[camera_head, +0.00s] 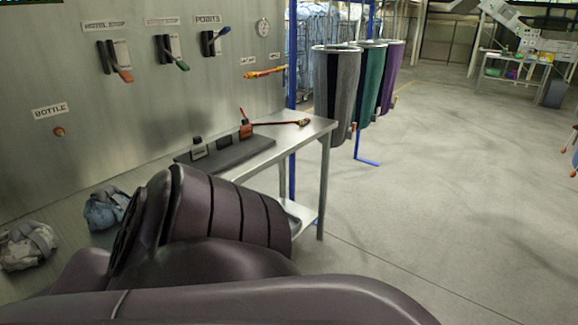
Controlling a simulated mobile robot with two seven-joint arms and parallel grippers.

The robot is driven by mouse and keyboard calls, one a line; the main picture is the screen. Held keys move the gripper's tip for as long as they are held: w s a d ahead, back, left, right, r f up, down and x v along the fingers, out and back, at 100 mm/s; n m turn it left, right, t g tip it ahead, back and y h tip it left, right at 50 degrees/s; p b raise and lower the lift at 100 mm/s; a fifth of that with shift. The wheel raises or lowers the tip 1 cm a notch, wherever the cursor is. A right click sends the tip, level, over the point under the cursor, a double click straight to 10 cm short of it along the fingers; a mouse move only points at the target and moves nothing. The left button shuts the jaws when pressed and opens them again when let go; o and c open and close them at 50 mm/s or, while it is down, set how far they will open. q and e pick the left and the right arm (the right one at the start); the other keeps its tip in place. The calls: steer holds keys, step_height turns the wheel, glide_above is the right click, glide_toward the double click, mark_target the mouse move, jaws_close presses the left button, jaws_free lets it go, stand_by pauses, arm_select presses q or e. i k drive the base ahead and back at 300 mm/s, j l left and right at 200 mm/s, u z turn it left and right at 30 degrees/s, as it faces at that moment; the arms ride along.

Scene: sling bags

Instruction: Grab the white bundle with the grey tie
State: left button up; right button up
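A white bundle with a grey band around it (28,246) lies at the far left, low against the metal wall. A second, blue-grey bundle (106,208) lies to its right, a little farther back, partly hidden by my dark arm. My arm fills the lower middle of the view and covers the area in front of the bundles. Neither gripper shows, so I cannot see whether either one holds anything.
Grey (337,85), teal (368,85) and purple (391,75) bags hang on a blue frame. The floor (460,190) at right is open.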

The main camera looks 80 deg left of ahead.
mark_target(23, 244)
steer(key=u, duration=4.15)
